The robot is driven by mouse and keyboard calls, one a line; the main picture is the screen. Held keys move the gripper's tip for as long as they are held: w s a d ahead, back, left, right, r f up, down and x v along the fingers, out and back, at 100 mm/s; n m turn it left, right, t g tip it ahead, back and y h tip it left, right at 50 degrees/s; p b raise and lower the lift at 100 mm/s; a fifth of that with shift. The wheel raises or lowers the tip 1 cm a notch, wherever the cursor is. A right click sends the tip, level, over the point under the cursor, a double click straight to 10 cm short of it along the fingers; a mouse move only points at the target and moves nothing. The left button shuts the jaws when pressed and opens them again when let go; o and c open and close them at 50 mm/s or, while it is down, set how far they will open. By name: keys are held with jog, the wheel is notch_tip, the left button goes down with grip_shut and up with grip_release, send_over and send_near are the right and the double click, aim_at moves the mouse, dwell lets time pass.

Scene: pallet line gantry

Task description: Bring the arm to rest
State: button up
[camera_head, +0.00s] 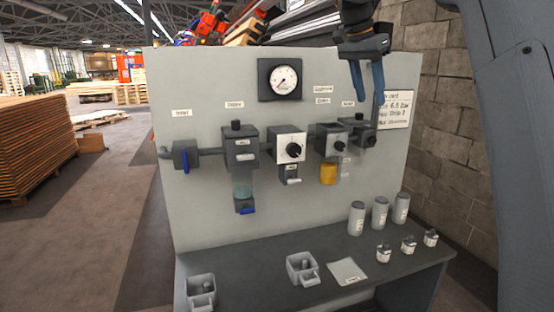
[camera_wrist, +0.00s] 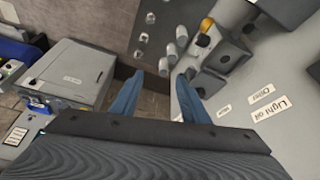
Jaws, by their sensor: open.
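My gripper (camera_head: 367,96) hangs in front of the upper right part of the grey panel (camera_head: 215,92), its two blue fingers pointing down. The fingers are apart, with nothing seen between them. In the wrist view the gripper (camera_wrist: 160,76) also shows its two blue fingers spread and empty. The fingers overlap the area of the dark valve block (camera_head: 358,138) at the right end of the panel's row; I cannot tell how far apart they are in depth.
The panel carries a round gauge (camera_head: 285,79), several dark units and a yellow bowl (camera_head: 328,174). The bench (camera_head: 240,270) below holds grey canisters (camera_head: 380,213), small jars (camera_head: 408,245) and trays (camera_head: 302,269). A block wall (camera_head: 440,130) stands at the right; open floor (camera_head: 105,220) lies left.

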jog(key=s+a+f+n+y+b, duration=0.1)
jog(key=s+a+f+n, duration=0.15)
jog(key=s+f, duration=0.65)
jog(key=s+a+f+n+y+b, duration=0.1)
jog(key=s+f+n, duration=0.25)
jog(key=f, duration=1.15)
jog(key=s+a+f+n+g+y+b, duration=0.1)
jog(key=s+f+n, duration=0.4)
jog(key=s+f, duration=1.1)
jog(key=s+a, duration=0.1)
jog(key=s, duration=0.3)
jog(key=shift+f+y, duration=0.25)
jog(key=shift+y, duration=0.15)
jog(key=shift+c, duration=1.2)
jog(key=shift+d, duration=0.1)
